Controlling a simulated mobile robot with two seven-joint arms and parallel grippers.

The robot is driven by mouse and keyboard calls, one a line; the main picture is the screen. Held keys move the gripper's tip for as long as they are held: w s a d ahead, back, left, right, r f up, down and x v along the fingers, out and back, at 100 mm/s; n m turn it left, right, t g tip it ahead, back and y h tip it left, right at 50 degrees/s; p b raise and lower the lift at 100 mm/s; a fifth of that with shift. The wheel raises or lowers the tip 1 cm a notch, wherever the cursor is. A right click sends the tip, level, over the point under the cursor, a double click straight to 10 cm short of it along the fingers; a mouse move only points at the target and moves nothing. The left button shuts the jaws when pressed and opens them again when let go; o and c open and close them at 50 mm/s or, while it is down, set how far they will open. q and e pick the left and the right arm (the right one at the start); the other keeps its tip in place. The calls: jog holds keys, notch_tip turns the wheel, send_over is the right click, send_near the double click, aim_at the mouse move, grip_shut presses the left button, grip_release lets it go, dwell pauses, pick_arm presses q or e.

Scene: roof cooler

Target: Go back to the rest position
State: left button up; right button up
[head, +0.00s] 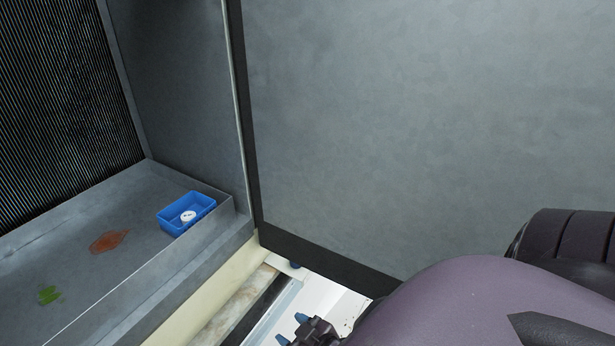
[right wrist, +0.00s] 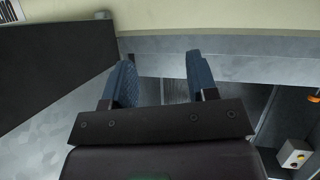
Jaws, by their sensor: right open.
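My right gripper (head: 291,329) shows at the bottom edge of the head view, below the open cooler and low by the grey panel. Only its blue fingertips and part of its dark body show there. In the right wrist view the two blue fingers of the right gripper (right wrist: 161,78) stand wide apart with nothing between them. My purple arm fills the lower right of the head view. My left gripper is in neither view.
A grey panel (head: 420,120) fills the head view's right side, close to my right arm. At left, the cooler's tray floor (head: 140,215) holds a blue box (head: 172,226) with a white round item (head: 188,217), an orange-brown stain (head: 108,242) and a green stain (head: 49,294).

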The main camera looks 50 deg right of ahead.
jog(key=shift+m+g, duration=0.3)
jog(key=shift+g, duration=0.5)
jog(key=s+f, duration=0.1)
jog(key=s, duration=0.1)
jog(key=s+f, duration=0.2)
jog(key=shift+d, duration=0.15)
jog(key=shift+w, duration=0.1)
pick_arm(q)
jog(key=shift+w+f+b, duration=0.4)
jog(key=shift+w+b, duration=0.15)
jog(key=shift+b, duration=0.65)
pick_arm(e)
jog(key=shift+w+f, duration=0.4)
jog(key=shift+f, duration=0.1)
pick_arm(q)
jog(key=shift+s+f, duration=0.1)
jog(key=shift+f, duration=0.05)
